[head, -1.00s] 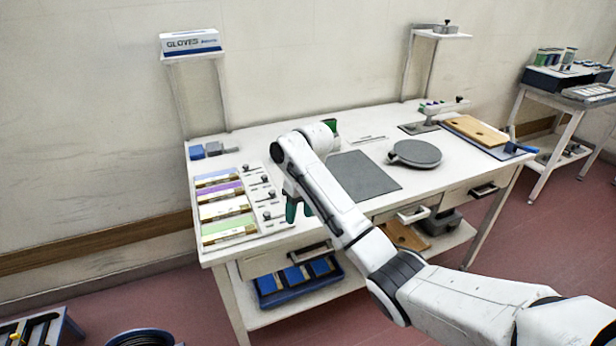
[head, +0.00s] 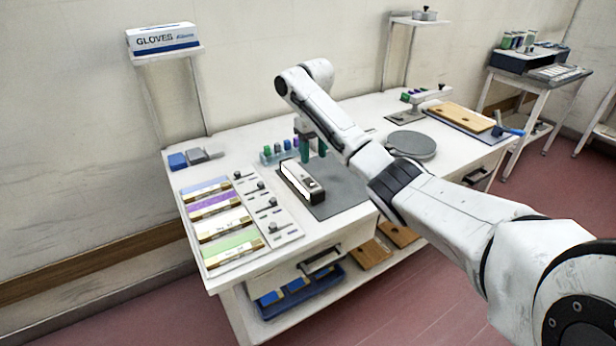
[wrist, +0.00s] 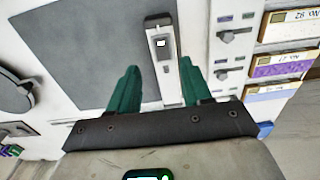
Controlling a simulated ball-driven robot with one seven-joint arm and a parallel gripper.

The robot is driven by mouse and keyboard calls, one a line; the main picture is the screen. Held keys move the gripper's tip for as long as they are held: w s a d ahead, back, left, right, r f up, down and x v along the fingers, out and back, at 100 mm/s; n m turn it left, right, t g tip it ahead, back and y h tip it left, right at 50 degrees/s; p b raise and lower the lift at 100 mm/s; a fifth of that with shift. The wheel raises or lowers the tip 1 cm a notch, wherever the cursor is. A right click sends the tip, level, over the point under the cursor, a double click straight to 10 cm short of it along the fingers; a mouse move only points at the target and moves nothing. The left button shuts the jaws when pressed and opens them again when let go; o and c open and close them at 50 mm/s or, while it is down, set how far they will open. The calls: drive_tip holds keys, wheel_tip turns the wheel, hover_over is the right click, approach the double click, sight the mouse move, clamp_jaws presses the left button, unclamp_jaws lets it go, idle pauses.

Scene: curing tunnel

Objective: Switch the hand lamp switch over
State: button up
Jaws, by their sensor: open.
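The hand lamp (head: 302,182) is a white bar with a dark end, lying on the grey mat (head: 345,194). A small dark-and-light detail on its top near the front end looks like the switch (head: 309,182). In the wrist view the lamp (wrist: 168,75) runs lengthwise between my fingers, and the switch detail (wrist: 160,43) shows beyond the fingertips. My gripper (head: 312,148) has green fingers pointing down just behind the lamp, apart from it. In the wrist view my gripper (wrist: 158,80) is open with nothing held.
Small coloured bottles (head: 280,149) stand behind the lamp. A round grey plate (head: 411,145) and a wooden board (head: 466,116) lie to the right. A glove box (head: 162,39) sits on a raised shelf.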

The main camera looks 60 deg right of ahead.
sight(313, 185)
wheel_tip(313, 185, down, 9)
drive_tip(key=shift+f+p, duration=0.15)
drive_tip(key=shift+p, duration=0.15)
clamp_jaws()
idle(0.5)
